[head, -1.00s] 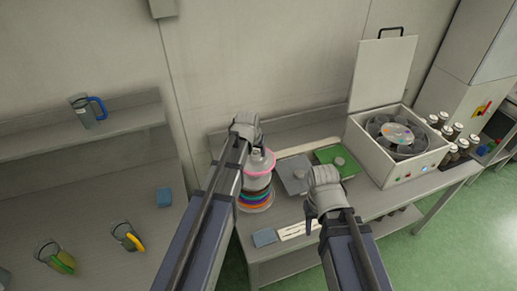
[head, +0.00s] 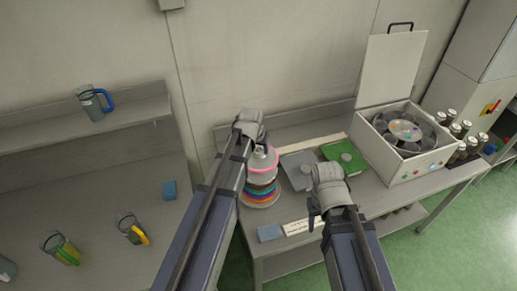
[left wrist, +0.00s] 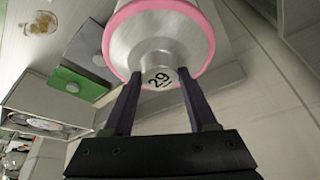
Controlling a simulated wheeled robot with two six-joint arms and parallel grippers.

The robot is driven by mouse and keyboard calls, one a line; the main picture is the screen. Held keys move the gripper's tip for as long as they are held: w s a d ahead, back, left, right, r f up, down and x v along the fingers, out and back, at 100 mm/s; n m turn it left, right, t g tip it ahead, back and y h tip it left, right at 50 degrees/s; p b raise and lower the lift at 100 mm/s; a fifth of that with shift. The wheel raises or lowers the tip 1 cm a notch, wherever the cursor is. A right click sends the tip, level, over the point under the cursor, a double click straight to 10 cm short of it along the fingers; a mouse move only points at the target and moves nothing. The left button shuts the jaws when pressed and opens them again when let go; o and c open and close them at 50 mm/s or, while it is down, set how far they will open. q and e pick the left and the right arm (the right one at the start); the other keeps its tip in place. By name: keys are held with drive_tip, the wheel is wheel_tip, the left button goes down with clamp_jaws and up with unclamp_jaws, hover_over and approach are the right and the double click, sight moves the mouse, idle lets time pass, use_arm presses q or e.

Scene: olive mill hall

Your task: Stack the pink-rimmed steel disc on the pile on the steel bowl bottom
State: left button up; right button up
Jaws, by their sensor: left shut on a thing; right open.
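The pink-rimmed steel disc (head: 263,167) is in my left gripper (head: 261,146), directly over the pile. In the left wrist view the disc (left wrist: 160,40) shows its pink rim and a knob end marked 29 between the fingers of my left gripper (left wrist: 160,76). The pile of coloured-rimmed discs (head: 262,188) stands on the steel bowl bottom (head: 262,204), which is partly hidden by my left arm. I cannot tell whether the held disc touches the pile. My right gripper (head: 314,214) is open and empty, over the table's front.
A grey pad (head: 297,172) and a green pad (head: 335,153) lie right of the pile. An open-lidded white machine (head: 405,160) stands further right, with several jars (head: 462,130) beyond. Jugs (head: 131,228) stand on the left bench.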

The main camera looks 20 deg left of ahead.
sight(258, 152)
use_arm(q)
drive_tip(key=shift+f, duration=0.2)
drive_tip(key=shift+f+b, duration=1.6)
drive_tip(key=shift+b, duration=0.2)
drive_tip(key=o, duration=0.9)
drive_tip(key=shift+r, duration=0.1)
drive_tip(key=p+v, duration=0.7)
drive_tip(key=shift+s+r, duration=0.25)
drive_tip(key=shift+r, duration=0.1)
drive_tip(key=shift+f, duration=0.15)
